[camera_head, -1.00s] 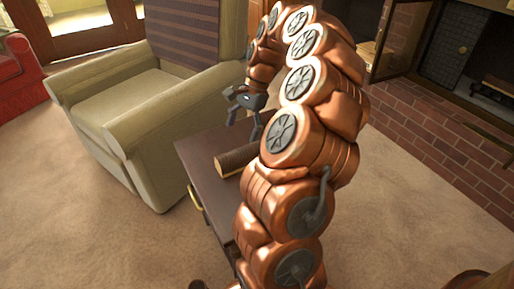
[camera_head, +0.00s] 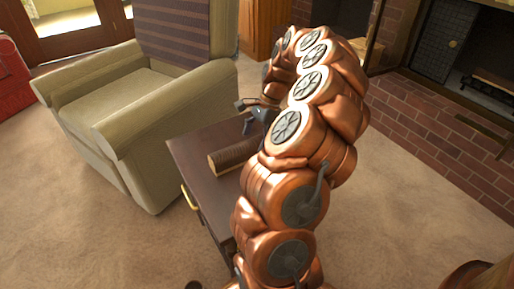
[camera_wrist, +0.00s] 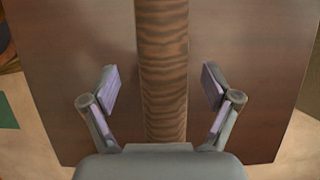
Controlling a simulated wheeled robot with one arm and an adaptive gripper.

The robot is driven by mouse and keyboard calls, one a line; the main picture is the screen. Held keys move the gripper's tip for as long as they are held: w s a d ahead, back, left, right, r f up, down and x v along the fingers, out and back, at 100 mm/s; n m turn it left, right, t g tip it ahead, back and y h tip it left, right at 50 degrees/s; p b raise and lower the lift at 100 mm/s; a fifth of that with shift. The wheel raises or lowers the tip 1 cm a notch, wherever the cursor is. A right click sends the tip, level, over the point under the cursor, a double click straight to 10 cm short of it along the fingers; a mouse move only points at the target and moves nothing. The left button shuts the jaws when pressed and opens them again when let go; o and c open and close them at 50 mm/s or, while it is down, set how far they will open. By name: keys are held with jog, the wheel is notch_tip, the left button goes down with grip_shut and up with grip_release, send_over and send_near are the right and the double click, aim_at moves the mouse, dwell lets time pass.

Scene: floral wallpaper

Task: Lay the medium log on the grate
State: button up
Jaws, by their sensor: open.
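A brown log (camera_head: 233,156) with a pale cut end lies on a dark side table (camera_head: 196,150). In the wrist view the log (camera_wrist: 163,75) runs up the middle of the picture, between the two fingers. My gripper (camera_wrist: 160,88) is open, one finger on each side of the log with a gap to both. In the head view my gripper (camera_head: 254,112) is beside my arm, close above the table; its exact height over the log is unclear. The dark grate (camera_head: 482,90) is partly visible in the fireplace at the right edge, with a brown log-like piece on it.
A beige armchair (camera_head: 135,120) stands left of the table, close to it. Carpet (camera_head: 395,215) between table and hearth looks clear. My arm hides part of the table.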

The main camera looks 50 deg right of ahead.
jog(key=shift+x, duration=1.25)
grip_shut()
